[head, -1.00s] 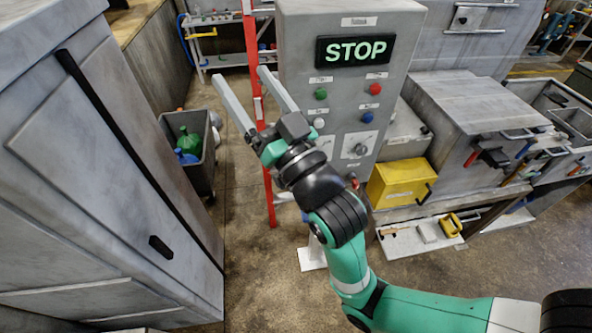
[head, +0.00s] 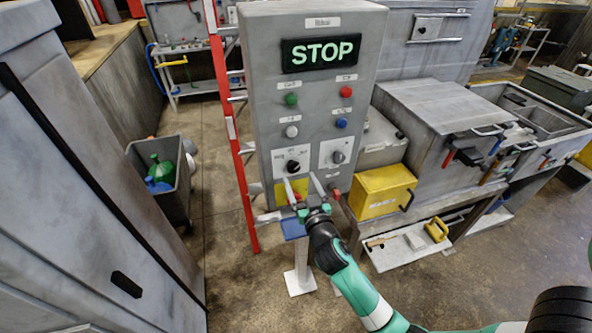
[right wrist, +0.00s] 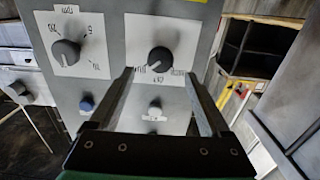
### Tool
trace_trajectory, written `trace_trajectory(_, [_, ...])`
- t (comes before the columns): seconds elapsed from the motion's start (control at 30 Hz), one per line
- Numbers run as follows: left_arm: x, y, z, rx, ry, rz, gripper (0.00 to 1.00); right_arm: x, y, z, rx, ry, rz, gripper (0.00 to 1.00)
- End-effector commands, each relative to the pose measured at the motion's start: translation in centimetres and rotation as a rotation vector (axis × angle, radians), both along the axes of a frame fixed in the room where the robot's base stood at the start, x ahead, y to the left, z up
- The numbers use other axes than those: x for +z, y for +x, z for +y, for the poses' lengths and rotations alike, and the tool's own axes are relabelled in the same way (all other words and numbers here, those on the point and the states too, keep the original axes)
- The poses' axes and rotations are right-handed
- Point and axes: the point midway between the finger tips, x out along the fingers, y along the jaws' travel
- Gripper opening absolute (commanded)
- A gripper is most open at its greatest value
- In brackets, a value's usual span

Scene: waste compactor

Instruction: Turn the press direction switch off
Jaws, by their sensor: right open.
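The grey control cabinet (head: 262,100) has two rotary knobs on white plates below its buttons. The left knob (head: 293,166) is black and sits under the white button; the right knob (head: 338,157) is grey. Their labels are too small to read surely, so I cannot tell which is the press direction switch. My right gripper (head: 300,178) is open and empty, just below and in front of the left knob. In the right wrist view, which is upside down, that knob (right wrist: 160,60) lies beyond and between the fingertips, with no clear contact. My left gripper is out of view.
A lit STOP display (head: 321,52) and green, red, white and blue buttons are above the knobs. A yellow patch with a red button (head: 297,196) is right below. A red post (head: 229,130) stands left of the cabinet; a yellow box (head: 381,193) stands right.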

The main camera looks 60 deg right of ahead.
Motion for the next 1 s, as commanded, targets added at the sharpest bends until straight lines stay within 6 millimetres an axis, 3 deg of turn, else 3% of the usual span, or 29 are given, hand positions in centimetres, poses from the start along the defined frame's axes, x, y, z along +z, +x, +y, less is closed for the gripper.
trace_trajectory(0.2, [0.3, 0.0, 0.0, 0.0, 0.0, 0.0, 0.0, 0.0, 2.6, -2.8, 0.0, 0.001, -0.001, 0.81])
trace_trajectory(0.57, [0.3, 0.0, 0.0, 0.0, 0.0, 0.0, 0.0, 0.0, 3.2, -3.4, 0.001, 0.0, 0.0, 0.81])
trace_trajectory(1.0, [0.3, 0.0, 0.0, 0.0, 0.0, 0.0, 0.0, 0.0, 3.1, -3.3, 0.001, 0.0, 0.0, 0.02])
